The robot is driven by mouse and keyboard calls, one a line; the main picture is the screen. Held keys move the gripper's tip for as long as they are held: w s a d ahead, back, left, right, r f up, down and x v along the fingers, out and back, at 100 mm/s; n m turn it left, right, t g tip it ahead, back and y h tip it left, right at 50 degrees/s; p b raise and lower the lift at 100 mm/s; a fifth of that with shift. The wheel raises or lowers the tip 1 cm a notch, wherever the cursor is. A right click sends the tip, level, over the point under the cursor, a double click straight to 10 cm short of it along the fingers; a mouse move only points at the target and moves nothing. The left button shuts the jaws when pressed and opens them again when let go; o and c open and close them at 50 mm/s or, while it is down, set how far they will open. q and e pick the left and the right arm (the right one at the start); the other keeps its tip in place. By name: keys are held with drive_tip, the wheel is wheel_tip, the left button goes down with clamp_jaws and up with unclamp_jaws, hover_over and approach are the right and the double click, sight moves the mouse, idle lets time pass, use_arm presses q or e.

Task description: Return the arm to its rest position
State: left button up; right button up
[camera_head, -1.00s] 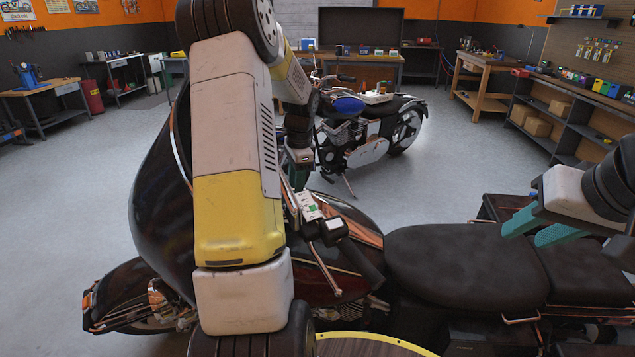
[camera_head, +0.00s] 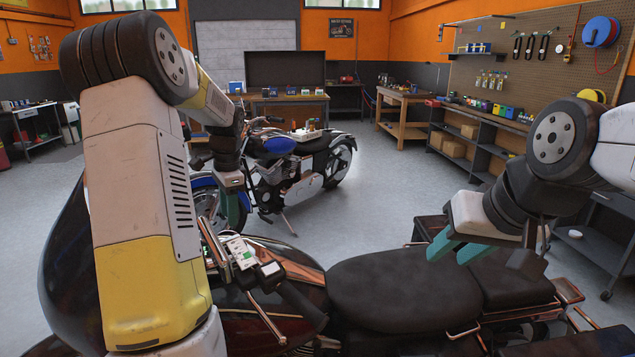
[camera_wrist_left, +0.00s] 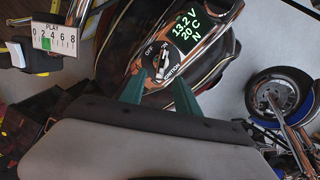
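My left gripper (camera_head: 233,212) hangs over the front of the near black motorcycle. In the left wrist view its two green fingers (camera_wrist_left: 164,84) are apart and nothing shows gripped. The round black ignition switch (camera_wrist_left: 168,62), marked OFF and IGNITION, lies just beyond and between the fingertips; contact cannot be told. A display (camera_wrist_left: 187,27) beside it reads 13.2 V, 20 C, N. My right gripper (camera_head: 446,264) is above the rear of the black seat (camera_head: 385,292), with its green fingers apart and empty.
The handlebar grip (camera_head: 297,303) and a PLAY gauge (camera_wrist_left: 54,38) are close to my left gripper. A blue motorcycle (camera_head: 285,165) stands behind. A shelf unit (camera_head: 470,145) lines the right wall. Open floor (camera_head: 370,215) lies between the motorcycles.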

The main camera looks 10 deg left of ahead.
use_arm(q)
drive_tip(key=s+d+r+n+t+h, duration=0.1)
drive_tip(key=s+d+r+n+t, duration=0.25)
drive_tip(key=s+d+r, duration=0.75)
drive_tip(key=s+d+n+t+h, duration=0.1)
drive_tip(key=s+d+n, duration=0.1)
drive_tip(key=s+d, duration=0.2)
drive_tip(key=s+d+n+t+h, duration=0.1)
drive_tip(key=s+d+n, duration=0.2)
drive_tip(key=s, duration=0.7)
drive_tip(key=shift+s+d+f, duration=0.2)
drive_tip(key=shift+d+f, duration=0.05)
drive_tip(key=shift+d, duration=0.55)
